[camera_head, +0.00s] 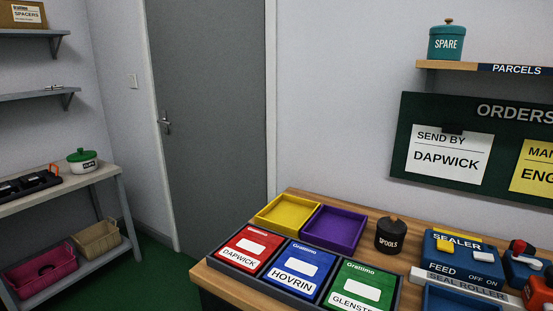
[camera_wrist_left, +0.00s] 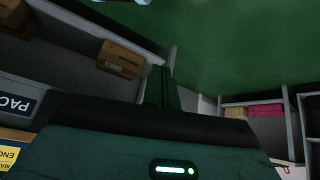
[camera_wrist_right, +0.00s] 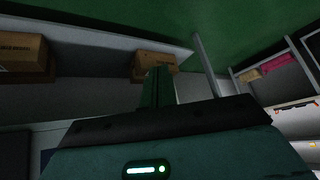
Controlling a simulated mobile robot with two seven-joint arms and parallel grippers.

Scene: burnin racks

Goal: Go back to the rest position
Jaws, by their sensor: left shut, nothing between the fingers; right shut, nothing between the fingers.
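Neither gripper shows in the head view. In the left wrist view my left gripper (camera_wrist_left: 162,88) is shut and empty, with its dark green fingers together in front of a grey wall and the green floor. In the right wrist view my right gripper (camera_wrist_right: 158,88) is shut and empty, its fingers in front of a cardboard box (camera_wrist_right: 153,65) on a shelf. Neither gripper touches anything that I can see.
A grey door (camera_head: 205,100) is behind. A shelving unit (camera_head: 120,225) stands at left; green floor (camera_head: 150,270) lies between.

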